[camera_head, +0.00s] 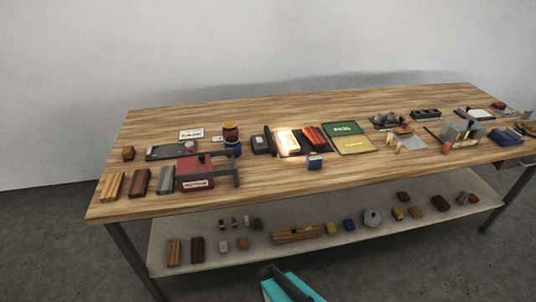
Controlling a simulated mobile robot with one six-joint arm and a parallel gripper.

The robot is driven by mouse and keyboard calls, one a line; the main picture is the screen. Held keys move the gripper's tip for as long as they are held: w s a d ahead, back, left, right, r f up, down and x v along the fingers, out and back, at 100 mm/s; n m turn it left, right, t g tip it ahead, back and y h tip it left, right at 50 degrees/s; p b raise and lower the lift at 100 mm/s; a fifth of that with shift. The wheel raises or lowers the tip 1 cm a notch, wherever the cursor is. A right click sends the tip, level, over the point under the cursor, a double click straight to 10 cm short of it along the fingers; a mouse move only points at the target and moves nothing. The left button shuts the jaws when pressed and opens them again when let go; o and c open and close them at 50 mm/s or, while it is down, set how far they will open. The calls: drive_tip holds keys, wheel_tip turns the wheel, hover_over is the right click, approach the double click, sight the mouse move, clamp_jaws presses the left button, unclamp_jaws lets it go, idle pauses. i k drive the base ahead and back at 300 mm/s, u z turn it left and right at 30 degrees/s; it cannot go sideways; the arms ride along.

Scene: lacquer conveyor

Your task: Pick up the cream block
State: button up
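A brightly lit cream block (288,141) lies on the wooden workbench, a little left of the middle. It sits beside a red block (315,136) on what looks like a dark, flat base. A teal and dark part of my arm shows at the bottom edge, well apart from the cream block and lower in the picture. My gripper's fingers cannot be made out, so whether they are open or shut does not show.
A dark upright device (264,141) stands close left of the cream block and a small blue box (315,161) in front. Green (342,129) and yellow (355,145) panels lie to the right. A red machine (203,172) stands at left. The lower shelf (340,247) holds many small blocks.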

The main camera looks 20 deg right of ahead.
sight(290, 142)
drive_tip(key=u, duration=0.1)
drive_tip(key=k, duration=0.55)
drive_tip(key=u, duration=0.6)
drive_tip(key=i, duration=1.15)
drive_tip(key=u, duration=0.45)
